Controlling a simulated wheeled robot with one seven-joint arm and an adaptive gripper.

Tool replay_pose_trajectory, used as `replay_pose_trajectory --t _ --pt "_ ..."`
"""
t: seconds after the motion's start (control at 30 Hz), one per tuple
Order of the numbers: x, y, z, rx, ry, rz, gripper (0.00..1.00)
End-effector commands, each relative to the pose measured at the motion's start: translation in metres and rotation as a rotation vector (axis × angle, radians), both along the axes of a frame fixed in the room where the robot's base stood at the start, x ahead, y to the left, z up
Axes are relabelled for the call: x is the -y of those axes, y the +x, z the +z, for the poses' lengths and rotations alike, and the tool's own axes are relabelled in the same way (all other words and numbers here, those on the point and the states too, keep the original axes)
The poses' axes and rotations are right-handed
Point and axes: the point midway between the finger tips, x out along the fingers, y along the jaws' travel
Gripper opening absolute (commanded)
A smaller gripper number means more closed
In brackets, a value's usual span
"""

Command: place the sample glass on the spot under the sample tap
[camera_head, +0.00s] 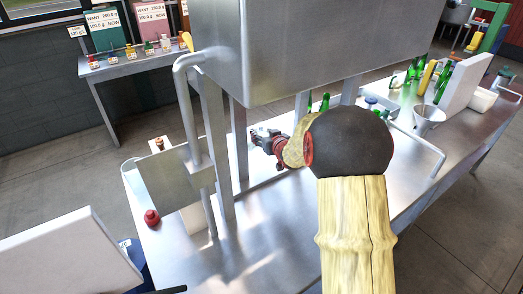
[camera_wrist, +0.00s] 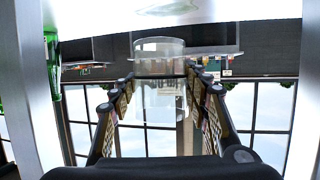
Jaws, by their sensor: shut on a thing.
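My gripper (camera_wrist: 160,95) is shut on the clear sample glass (camera_wrist: 160,62), with its fingers on either side of the glass. The wrist view appears upside down, with windows low in the picture and a bright steel surface along the top. The glass shows near that surface; I cannot tell whether it touches. In the head view my gripper (camera_head: 266,138) reaches left beneath the big steel tank (camera_head: 290,50), among its legs. The glass cannot be made out there. Neither the sample tap nor the spot under it can be made out in either view.
Steel legs and a bent pipe (camera_head: 187,100) stand left of my gripper. A red knob (camera_head: 152,217) is on the near left of the steel table (camera_head: 265,235). Green bottles (camera_head: 442,85) and a funnel (camera_head: 428,117) stand at the right. A green bottle (camera_wrist: 53,68) edges the wrist view.

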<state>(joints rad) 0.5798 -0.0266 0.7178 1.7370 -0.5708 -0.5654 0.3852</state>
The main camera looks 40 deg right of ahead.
Motion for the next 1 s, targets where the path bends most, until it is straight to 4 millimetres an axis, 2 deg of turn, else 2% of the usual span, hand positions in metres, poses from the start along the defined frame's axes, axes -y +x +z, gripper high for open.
replay_pose_trajectory --t 0.03,0.23,0.5,0.9,0.93,1.0 --pt "0.0 0.0 -0.012 0.0 0.001 0.001 0.2" --pt "0.0 0.0 -0.028 0.0 0.0 0.0 0.2" --pt "0.0 0.0 -0.068 0.0 0.001 0.0 0.2" --pt "0.0 0.0 -0.071 0.001 -0.001 0.0 0.2" --pt "0.0 0.0 -0.071 0.0 -0.001 0.0 0.47" --pt "0.0 0.0 -0.071 0.0 -0.001 0.0 0.51"
